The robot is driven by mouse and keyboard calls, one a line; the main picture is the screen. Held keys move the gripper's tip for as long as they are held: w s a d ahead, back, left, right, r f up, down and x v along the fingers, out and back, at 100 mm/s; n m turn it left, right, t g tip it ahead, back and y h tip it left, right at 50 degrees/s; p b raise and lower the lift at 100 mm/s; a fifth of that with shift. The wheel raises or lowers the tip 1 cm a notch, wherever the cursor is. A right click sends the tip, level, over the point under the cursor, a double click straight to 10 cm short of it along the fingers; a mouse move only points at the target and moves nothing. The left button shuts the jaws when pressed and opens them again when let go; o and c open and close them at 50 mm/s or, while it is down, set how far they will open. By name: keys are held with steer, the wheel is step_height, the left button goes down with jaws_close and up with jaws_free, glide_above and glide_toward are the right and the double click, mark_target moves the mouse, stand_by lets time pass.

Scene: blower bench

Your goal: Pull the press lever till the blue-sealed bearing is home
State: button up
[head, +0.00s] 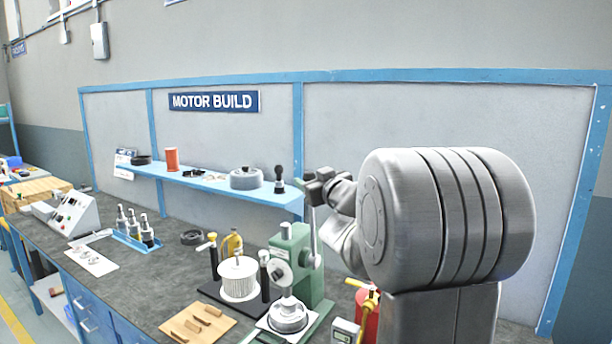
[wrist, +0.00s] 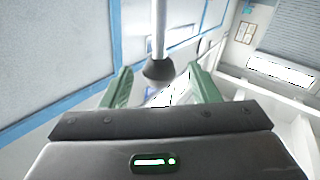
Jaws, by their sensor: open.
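The green arbor press (head: 292,258) stands on the bench in the head view, left of my arm. Its grey lever (head: 313,240) points up from the hub on the press's right side. In the wrist view, the lever rod (wrist: 159,28) ends in a dark round knob (wrist: 158,69). My gripper (wrist: 160,84) is open, with one green finger on each side of the knob and visible gaps to both. In the head view the gripper is at the lever's top, partly hidden by my arm. A round metal housing (head: 288,316) sits under the press ram. I cannot make out the blue-sealed bearing.
A white finned part (head: 238,278) stands on a black fixture left of the press. A wooden board (head: 198,324) with small brown pieces lies in front. A red extinguisher-like bottle (head: 367,316) stands right of the press. A blue shelf (head: 215,185) runs behind.

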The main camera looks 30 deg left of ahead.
steer(key=shift+x, duration=2.15)
steer(key=shift+d, duration=0.1)
steer(key=shift+f, duration=0.1)
jaws_close()
